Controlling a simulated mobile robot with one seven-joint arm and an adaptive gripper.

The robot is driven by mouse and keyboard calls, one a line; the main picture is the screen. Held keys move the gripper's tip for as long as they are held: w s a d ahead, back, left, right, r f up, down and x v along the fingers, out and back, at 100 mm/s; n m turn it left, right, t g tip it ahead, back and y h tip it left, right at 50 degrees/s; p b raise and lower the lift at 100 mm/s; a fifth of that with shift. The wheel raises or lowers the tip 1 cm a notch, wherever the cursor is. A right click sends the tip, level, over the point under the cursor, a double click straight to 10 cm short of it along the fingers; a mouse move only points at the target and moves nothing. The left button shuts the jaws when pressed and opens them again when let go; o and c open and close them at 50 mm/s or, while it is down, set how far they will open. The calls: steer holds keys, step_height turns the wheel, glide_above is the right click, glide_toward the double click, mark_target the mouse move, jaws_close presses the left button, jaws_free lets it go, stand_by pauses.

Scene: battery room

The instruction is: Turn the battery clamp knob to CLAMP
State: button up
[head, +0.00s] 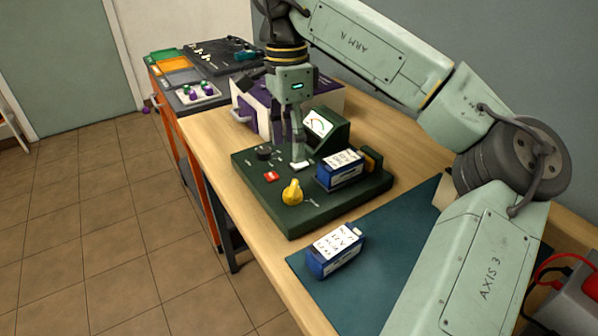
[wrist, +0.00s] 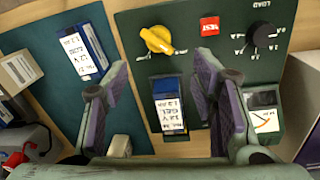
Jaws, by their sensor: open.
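The yellow clamp knob (head: 292,193) sits on the front part of the dark green tester panel (head: 291,225). It also shows in the wrist view (wrist: 157,40), with small labels on both sides that I cannot read. A blue battery with a white label (head: 337,179) sits in the tester behind the knob; it also shows in the wrist view (wrist: 168,118). My gripper (head: 299,162) is above the panel, behind the knob and left of the battery, apart from the knob. In the wrist view its fingers (wrist: 150,80) are spread and empty.
A red TEST button (head: 271,176), a black LOAD dial (head: 264,153) and a meter (head: 318,123) are on the tester. A second blue battery (head: 335,252) lies on the teal mat (head: 385,240) in front. A purple-and-white box (head: 245,115) stands behind the tester.

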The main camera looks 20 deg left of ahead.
mark_target(292, 187)
steer(key=f, duration=0.3)
steer(key=f+p, duration=0.1)
steer(key=f, duration=0.3)
steer(key=s+f+p, duration=0.1)
steer(key=f, duration=0.2)
steer(key=shift+d+f, duration=0.2)
steer(key=c, duration=1)
